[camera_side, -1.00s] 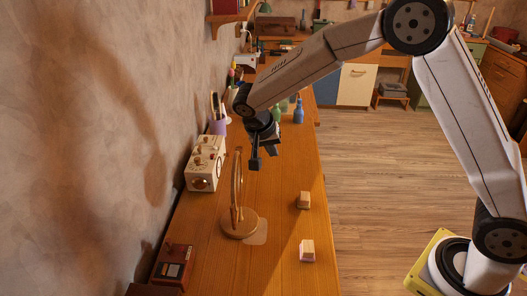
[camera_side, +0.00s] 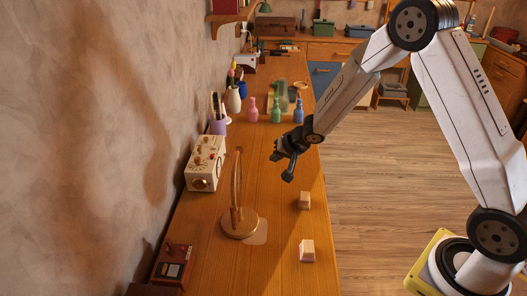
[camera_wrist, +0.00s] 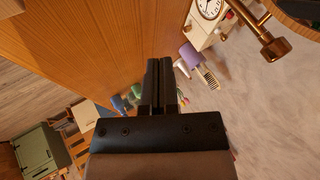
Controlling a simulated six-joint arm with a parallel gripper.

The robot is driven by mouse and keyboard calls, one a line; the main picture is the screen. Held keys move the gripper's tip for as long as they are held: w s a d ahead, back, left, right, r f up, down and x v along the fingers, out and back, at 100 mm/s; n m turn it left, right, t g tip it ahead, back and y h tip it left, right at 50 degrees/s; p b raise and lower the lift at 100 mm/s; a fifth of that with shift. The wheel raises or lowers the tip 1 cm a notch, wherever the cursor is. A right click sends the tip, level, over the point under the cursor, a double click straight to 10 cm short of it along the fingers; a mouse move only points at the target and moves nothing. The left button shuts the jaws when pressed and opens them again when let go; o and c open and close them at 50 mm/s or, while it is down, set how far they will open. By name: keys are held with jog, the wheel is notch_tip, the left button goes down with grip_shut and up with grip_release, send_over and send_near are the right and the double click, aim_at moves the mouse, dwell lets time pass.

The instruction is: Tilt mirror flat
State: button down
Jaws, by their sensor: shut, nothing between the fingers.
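The mirror (camera_side: 237,185) stands on a round wooden base (camera_side: 240,223) on the table, seen nearly edge-on and close to upright in the side view. In the wrist view, part of its rim (camera_wrist: 300,10) and a brass knob (camera_wrist: 274,48) show at the upper right. My gripper (camera_side: 280,168) is shut and empty, above the table to the right of the mirror and apart from it. Its two fingers (camera_wrist: 160,85) lie together in the wrist view. The mirror's reflecting face is hidden in the side view.
A cream box with dials (camera_side: 204,165) stands left of the mirror by the wall. Two small blocks (camera_side: 304,200) lie to the right. A red box (camera_side: 173,265) is at the front left. Coloured bottles (camera_side: 276,110) and a purple cup (camera_side: 218,127) stand behind.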

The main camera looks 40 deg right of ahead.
aim_at(237, 159)
jog(key=s+a+r+t+y, duration=0.2)
jog(key=s+r+t+y, duration=0.2)
jog(key=s+r+y, duration=0.3)
jog(key=s+y, duration=0.5)
jog(key=shift+s+a+m+t, duration=0.2)
jog(key=shift+a+m+t, duration=0.05)
jog(key=shift+m+t, duration=0.05)
jog(key=shift+w+a+r, duration=0.1)
jog(key=shift+a, duration=0.05)
jog(key=x, duration=1.3)
jog(key=shift+w+a, duration=0.2)
jog(key=shift+w, duration=0.05)
jog(key=shift+a, duration=0.1)
